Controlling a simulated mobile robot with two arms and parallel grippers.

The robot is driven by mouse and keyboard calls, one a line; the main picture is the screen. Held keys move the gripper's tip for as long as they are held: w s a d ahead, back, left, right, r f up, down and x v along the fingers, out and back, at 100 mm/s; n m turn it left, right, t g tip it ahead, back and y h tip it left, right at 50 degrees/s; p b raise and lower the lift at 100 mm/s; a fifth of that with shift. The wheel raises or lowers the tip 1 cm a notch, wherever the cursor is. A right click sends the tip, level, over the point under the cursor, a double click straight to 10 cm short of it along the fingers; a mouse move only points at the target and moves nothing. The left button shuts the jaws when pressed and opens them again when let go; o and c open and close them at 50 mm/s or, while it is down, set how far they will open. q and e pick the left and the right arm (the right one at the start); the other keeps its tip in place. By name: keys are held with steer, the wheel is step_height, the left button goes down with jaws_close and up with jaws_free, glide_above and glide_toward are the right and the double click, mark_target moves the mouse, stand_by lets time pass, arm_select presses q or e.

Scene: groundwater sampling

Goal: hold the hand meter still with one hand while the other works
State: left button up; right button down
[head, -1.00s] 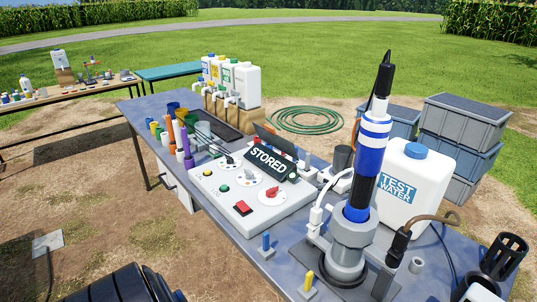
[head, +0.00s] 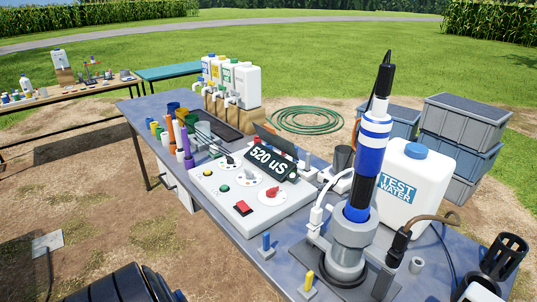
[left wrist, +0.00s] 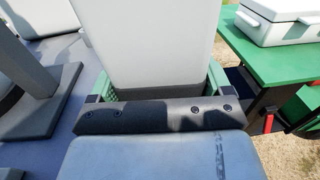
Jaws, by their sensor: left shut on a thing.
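In the left wrist view my left gripper (left wrist: 157,88) is shut, with green-edged fingers on either side of a pale grey, flat-faced block (left wrist: 150,45). I take this block for the hand meter; its face and markings are turned away or hidden. Neither gripper shows in the head view. There, a white console (head: 245,195) with knobs and a red button carries a dark display (head: 271,160) reading "520 uS". A blue and white cylinder (head: 371,150) stands upright in a grey holder (head: 350,240) on the table. My right gripper is in no view.
The blue-grey table (head: 285,238) also bears a white "TEST WATER" jug (head: 412,185), a black slotted cup (head: 503,257) and several coloured tubes. Grey crates (head: 465,135) stand behind it. The left wrist view shows a white box (left wrist: 275,22) on a green table (left wrist: 262,55).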

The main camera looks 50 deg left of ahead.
arm_select(q)
steer(key=o, duration=1)
